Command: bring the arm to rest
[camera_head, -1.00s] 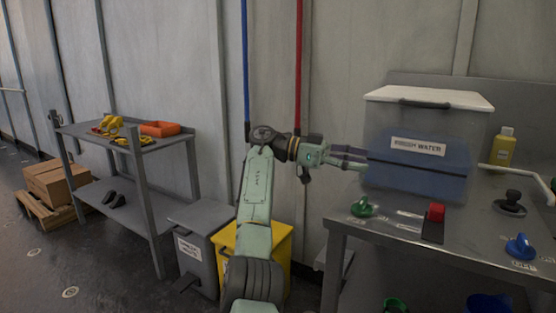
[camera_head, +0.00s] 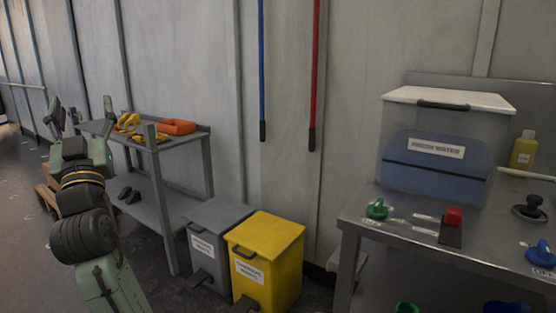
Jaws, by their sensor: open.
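My gripper (camera_head: 82,113) is at the left of the head view, at the end of my green and black arm. Its two fingers point up and stand wide apart, with nothing between them. It appears in front of the left end of a grey metal shelf (camera_head: 165,207) and hides part of it. The arm rises from the bottom left edge of the picture.
A grey bin (camera_head: 212,220) and yellow bin (camera_head: 268,240) stand between shelf and bench. Blue and red poles hang on the wall.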

